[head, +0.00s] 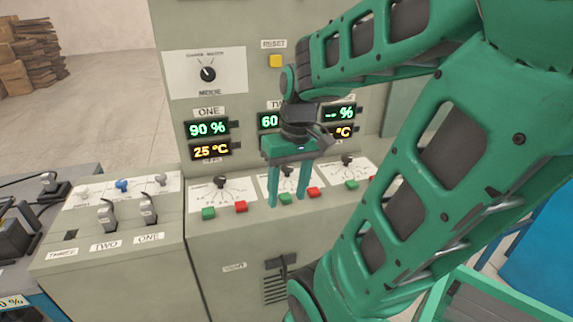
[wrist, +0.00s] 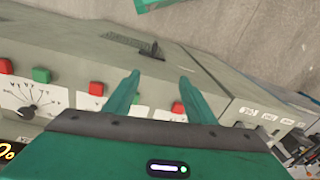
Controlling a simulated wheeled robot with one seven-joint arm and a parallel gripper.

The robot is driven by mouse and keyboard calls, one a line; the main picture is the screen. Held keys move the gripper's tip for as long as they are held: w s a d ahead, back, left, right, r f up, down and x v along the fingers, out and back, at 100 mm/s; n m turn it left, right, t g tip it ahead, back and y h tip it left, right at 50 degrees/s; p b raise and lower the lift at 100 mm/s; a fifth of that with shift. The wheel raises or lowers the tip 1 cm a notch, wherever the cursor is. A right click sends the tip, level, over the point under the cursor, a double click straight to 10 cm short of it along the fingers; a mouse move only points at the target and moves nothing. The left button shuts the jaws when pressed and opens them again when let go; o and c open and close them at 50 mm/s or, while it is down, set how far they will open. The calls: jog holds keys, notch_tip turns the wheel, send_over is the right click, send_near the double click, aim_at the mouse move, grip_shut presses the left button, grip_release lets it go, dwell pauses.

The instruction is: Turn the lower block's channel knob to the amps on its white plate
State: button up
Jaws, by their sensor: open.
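My gripper (head: 288,203) is open and empty, its fingers pointing down in front of the middle dial plate on the grey-green console. The middle black channel knob (head: 287,171) shows between the fingers in the head view; its pointer is not readable. The left knob (head: 220,183) and right knob (head: 347,160) sit on similar white plates with scale marks. In the wrist view my gripper (wrist: 160,75) hides the middle knob, and the right knob (wrist: 28,112) is at the left. I cannot read any amps figure or tell which knob belongs to the lower block.
Green and red buttons (head: 241,206) stand close below the dials. Displays (head: 209,128) sit above. A mode knob (head: 207,73) and yellow reset button (head: 276,61) are higher up. A side console with switches (head: 107,215) stands left. A dark handle (head: 281,264) juts from the lower front.

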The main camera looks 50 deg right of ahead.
jog(key=w+d+r+n+t, duration=0.2)
jog(key=w+d+n, duration=0.2)
jog(key=w+d, duration=0.55)
jog(key=n+t, duration=0.1)
jog(key=n, duration=0.2)
send_near(288, 167)
jog(key=x, duration=0.8)
jog(key=shift+f, duration=0.15)
jog(key=c, duration=1)
jog(key=shift+d, duration=0.2)
jog(key=shift+a+t, duration=0.1)
jog(key=shift+t, duration=0.2)
